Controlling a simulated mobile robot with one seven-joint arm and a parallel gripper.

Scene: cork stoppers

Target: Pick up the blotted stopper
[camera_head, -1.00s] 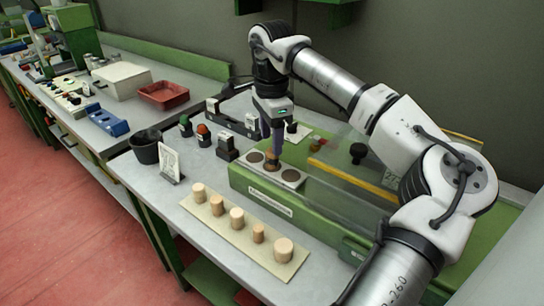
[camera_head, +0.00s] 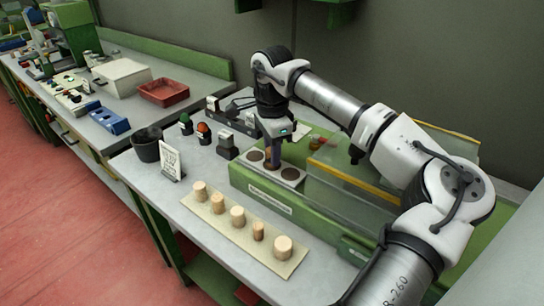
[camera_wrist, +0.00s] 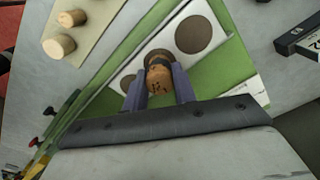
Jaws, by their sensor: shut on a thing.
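The blotted stopper (camera_wrist: 158,81) is a tan cork with dark marks on its top. My gripper (camera_wrist: 160,90) is shut on it, with one purple-grey finger on each side. In the head view my gripper (camera_head: 273,150) points down over the middle spot of a pale plate (camera_head: 290,174) on a green machine. The stopper is mostly hidden by the fingers there. In the wrist view the plate (camera_wrist: 222,22) has round brown spots on either side of the stopper. I cannot tell whether the stopper touches the plate.
Several plain corks stand on a beige board (camera_head: 215,222) at the bench front. A clear cover (camera_head: 345,195) with a yellow edge is right of my gripper. A card (camera_head: 171,160), a dark pot (camera_head: 146,148) and a black block (camera_head: 227,147) stand to the left.

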